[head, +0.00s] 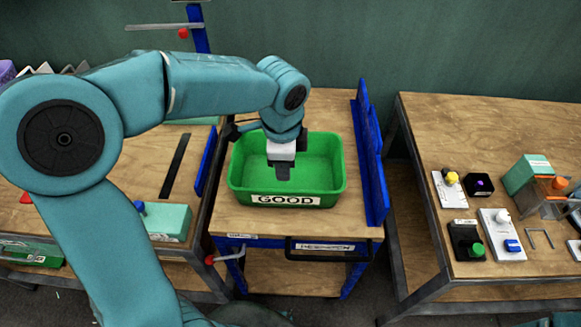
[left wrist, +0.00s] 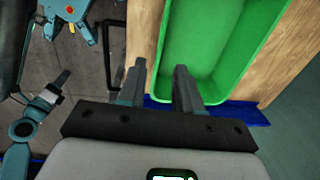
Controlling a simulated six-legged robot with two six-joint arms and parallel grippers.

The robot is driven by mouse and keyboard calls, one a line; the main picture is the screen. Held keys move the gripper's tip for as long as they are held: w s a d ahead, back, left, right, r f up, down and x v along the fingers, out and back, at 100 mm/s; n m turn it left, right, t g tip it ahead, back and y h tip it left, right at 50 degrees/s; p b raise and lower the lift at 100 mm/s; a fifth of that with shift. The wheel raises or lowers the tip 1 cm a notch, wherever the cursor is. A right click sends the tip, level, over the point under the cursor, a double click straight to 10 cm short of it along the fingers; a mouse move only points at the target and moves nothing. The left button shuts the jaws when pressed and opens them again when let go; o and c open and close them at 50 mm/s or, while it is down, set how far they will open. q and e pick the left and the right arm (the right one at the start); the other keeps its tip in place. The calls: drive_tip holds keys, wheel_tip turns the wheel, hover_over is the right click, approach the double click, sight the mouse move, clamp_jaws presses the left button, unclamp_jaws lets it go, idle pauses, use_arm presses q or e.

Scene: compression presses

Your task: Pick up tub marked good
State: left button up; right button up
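The green tub (head: 322,160) has a white label reading GOOD on its near side. It stands upright and looks empty on the wooden top of a small blue-framed stand. My left gripper (head: 283,178) points down over the tub in the head view and hides part of its inside. In the left wrist view, the left gripper's fingers (left wrist: 163,72) are apart, with a long edge of the tub (left wrist: 212,50) showing between and beside them. Contact cannot be told. What looks like my right gripper (left wrist: 60,78) is small at the left of that view; its fingers are unclear.
A blue upright panel (head: 368,160) borders the stand on the right, and a black handle (head: 330,250) is on its front. A right bench (head: 440,120) holds several switches and boxes. A left bench (head: 150,165) holds a teal box (head: 168,222).

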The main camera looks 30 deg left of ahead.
use_arm(q)
hover_over(284, 193)
wheel_tip(284, 193, down, 4)
drive_tip(key=shift+w+d+f, duration=0.1)
drive_tip(key=shift+w, duration=0.05)
wheel_tip(284, 193, down, 7)
drive_tip(key=shift+f+b, duration=0.15)
drive_tip(key=shift+b, duration=0.15)
drive_tip(key=shift+a+f, duration=0.3)
wheel_tip(284, 193, down, 4)
drive_tip(key=shift+f, duration=0.25)
drive_tip(key=shift+w+a+f, duration=0.1)
drive_tip(key=shift+w+f, duration=0.05)
drive_tip(key=shift+f, duration=0.05)
drive_tip(key=shift+s+r, duration=0.2)
drive_tip(key=shift+s, duration=0.1)
drive_tip(key=c, duration=0.4)
drive_tip(key=shift+w, duration=0.1)
clamp_jaws()
